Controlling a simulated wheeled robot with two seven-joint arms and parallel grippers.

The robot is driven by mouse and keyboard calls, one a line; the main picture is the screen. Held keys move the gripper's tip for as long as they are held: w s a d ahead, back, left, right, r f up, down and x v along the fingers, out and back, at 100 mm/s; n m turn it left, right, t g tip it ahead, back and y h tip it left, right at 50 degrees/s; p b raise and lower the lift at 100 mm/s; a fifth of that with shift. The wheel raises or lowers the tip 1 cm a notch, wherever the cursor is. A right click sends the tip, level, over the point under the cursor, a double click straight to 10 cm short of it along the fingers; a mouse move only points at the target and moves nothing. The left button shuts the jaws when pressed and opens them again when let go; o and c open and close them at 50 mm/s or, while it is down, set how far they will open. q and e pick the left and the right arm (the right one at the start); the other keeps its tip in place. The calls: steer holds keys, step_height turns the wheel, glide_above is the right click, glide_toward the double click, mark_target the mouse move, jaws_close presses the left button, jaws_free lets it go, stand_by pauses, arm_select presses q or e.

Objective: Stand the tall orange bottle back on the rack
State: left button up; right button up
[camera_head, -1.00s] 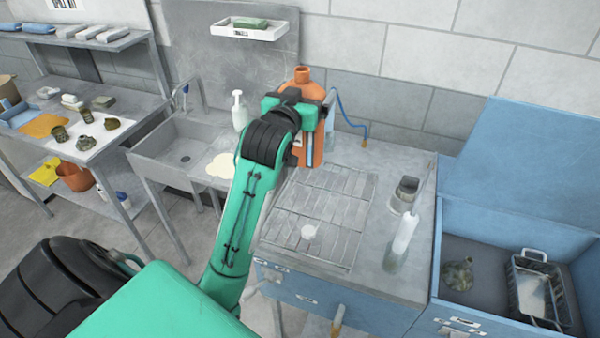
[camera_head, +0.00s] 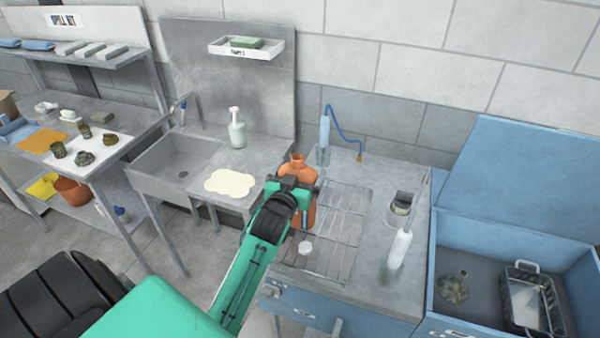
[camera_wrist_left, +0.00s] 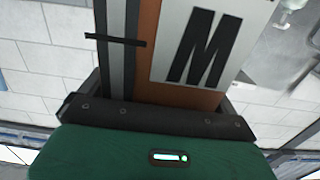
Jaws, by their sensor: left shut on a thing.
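The tall orange bottle (camera_head: 299,166) is upright in my left gripper (camera_head: 292,188), at the left edge of the wire rack (camera_head: 345,218). The gripper hides part of the bottle, and I cannot tell whether its base touches the rack. In the left wrist view the bottle (camera_wrist_left: 148,45) fills the middle, with a white label marked with a black M, between the jaws of the gripper (camera_wrist_left: 155,112). My right gripper is not in view.
A white bottle (camera_head: 399,248) and a metal cup (camera_head: 401,203) stand to the right. A pale puddle (camera_head: 230,183) lies left of the bottle. The blue bin (camera_head: 437,235) is at right.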

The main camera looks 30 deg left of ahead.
arm_select(q)
steer(key=shift+f, duration=0.3)
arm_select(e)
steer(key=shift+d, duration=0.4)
arm_select(q)
steer(key=shift+f, duration=0.1)
steer(key=o, duration=1.7)
steer(key=shift+f, duration=0.1)
steer(key=shift+s+d, duration=0.1)
steer(key=shift+s, duration=0.15)
steer(key=b+v, duration=0.3)
steer(key=v, duration=0.8)
steer(key=shift+s+b, duration=0.25)
steer(key=shift+b, duration=0.1)
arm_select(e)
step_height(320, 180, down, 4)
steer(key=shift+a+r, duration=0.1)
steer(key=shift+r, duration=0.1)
